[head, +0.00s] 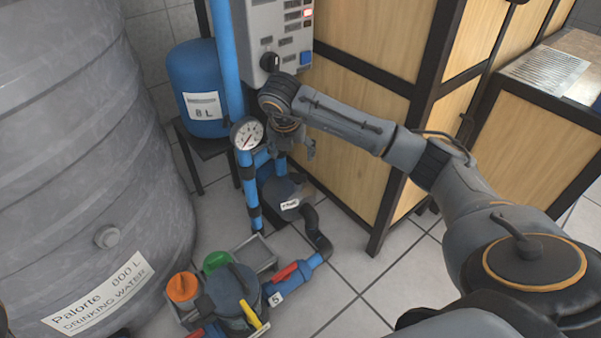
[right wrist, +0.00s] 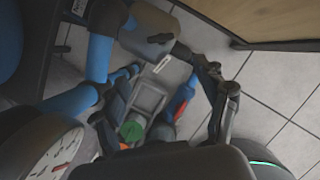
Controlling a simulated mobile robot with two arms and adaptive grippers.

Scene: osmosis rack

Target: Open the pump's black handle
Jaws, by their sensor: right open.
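The pump (head: 284,188) seems to be the dark grey cylinder with a small white label, low beside the blue pipes. It also shows in the right wrist view (right wrist: 148,36), at the top. A black part (right wrist: 186,53) juts from its right side there; I cannot tell whether it is the handle or the start of the bent pipe. My right gripper (head: 290,150) is above the pump in the head view, pointing down. In the right wrist view its fingers (right wrist: 170,108) are spread apart with nothing between them. My left gripper is out of view.
A pressure gauge (head: 247,133) and blue pipe (head: 222,45) stand close left of my right gripper. A control box (head: 278,30) is above. A floor valve unit (head: 232,290) has red, yellow, green and orange parts. A wooden cabinet (head: 365,110) stands right, a grey tank (head: 80,120) left.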

